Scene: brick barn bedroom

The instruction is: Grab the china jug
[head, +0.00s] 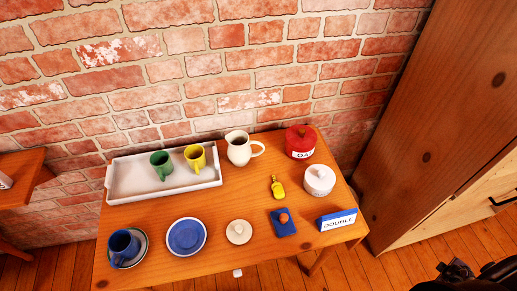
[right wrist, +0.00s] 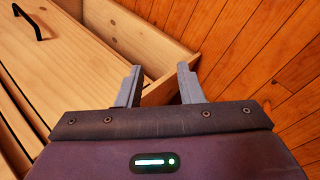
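The china jug (head: 239,150) is cream-white with a handle on its right side. It stands upright at the back of the wooden table (head: 205,214), near the brick wall, just right of the white tray. My right gripper (right wrist: 157,82) is open and empty in the right wrist view, above the floor and a wooden drawer. Part of my right arm shows at the bottom right corner of the head view, far from the jug. My left gripper is not in view.
The white tray (head: 122,184) holds a green mug (head: 161,165) and a yellow mug (head: 195,158). A red canister (head: 300,143), a white lidded pot (head: 319,180) and a yellow item (head: 277,188) stand right of the jug. A wooden cabinet (head: 440,110) rises at the right.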

